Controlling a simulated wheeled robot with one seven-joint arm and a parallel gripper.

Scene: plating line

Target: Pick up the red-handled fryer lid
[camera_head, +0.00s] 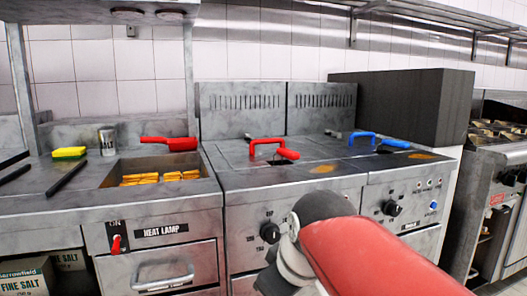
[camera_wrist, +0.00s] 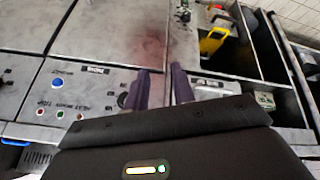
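The red-handled fryer lid (camera_head: 238,154) lies flat on the left fryer in the head view. Its red bracket handle (camera_head: 254,147) stands up from it, with a red fryer-basket grip (camera_head: 287,154) close beside it. The blue-handled lid (camera_head: 344,146) covers the right fryer. In the wrist view, my gripper (camera_wrist: 160,74) has two dark fingers apart with nothing between them. It is over the fryer front, near a metal top with a reddish-brown stain (camera_wrist: 145,48). No red handle shows there. My arm hides part of the fryer front in the head view.
Left of the fryers is a heat-lamp tray (camera_head: 112,174) with fried food and a red-handled scoop (camera_head: 175,144). A dark box-like block (camera_head: 410,105) rises behind the right fryer.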

